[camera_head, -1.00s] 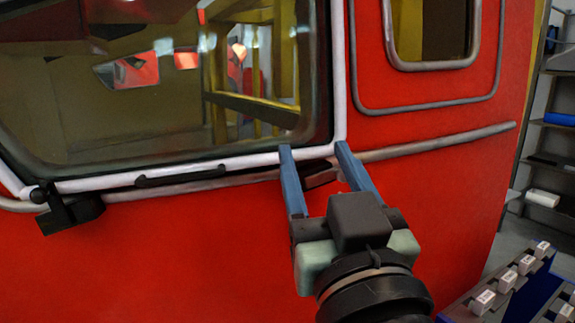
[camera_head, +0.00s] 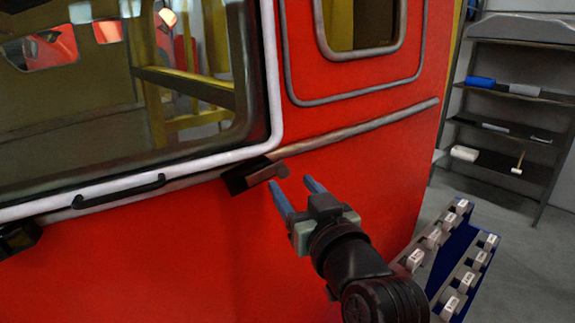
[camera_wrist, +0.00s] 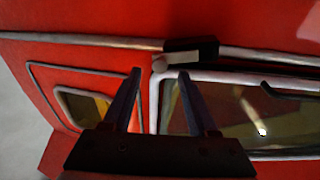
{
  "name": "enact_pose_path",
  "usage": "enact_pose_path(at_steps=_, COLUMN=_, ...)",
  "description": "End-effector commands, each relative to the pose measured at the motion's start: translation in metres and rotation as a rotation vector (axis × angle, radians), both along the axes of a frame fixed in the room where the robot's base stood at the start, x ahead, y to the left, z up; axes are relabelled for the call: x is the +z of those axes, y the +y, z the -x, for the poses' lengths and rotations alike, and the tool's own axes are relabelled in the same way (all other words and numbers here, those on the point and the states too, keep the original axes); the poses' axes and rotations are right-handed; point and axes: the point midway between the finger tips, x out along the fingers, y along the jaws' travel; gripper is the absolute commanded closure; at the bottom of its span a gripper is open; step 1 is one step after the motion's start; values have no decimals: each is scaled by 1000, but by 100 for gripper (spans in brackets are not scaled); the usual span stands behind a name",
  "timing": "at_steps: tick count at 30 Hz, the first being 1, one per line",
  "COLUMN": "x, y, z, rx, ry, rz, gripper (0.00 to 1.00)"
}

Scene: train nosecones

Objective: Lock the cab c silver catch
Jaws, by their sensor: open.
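The silver catch sits on the red cab wall below the window's lower right corner. It has a black block (camera_head: 238,180) and a grey-silver lever (camera_head: 266,174) that points right along the grey rail. My gripper (camera_head: 292,184) is open and empty, its fingertips just below and right of the lever's end in the head view. In the wrist view, the catch's silver lever (camera_wrist: 184,56) shows beyond my open gripper (camera_wrist: 160,72), with its rounded end roughly in line with the gap. Contact is not visible.
A black handle (camera_head: 118,191) runs under the window. Another dark fitting (camera_head: 18,238) shows at the far left. A rack of labelled blocks (camera_head: 440,262) stands at lower right, close to my arm. Shelves (camera_head: 510,95) stand behind at the right.

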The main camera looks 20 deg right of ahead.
Motion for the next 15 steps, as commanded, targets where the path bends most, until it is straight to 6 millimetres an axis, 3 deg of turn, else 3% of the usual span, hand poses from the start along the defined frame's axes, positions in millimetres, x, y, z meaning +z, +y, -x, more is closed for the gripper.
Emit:
enact_pose_path(at_steps=6, x=2, y=0, z=-27, rx=2, ry=1, rz=-1, gripper=41)
enact_pose_path(at_steps=15, x=0, y=-1, z=-36, rx=0, ry=-1, rz=1, gripper=41)
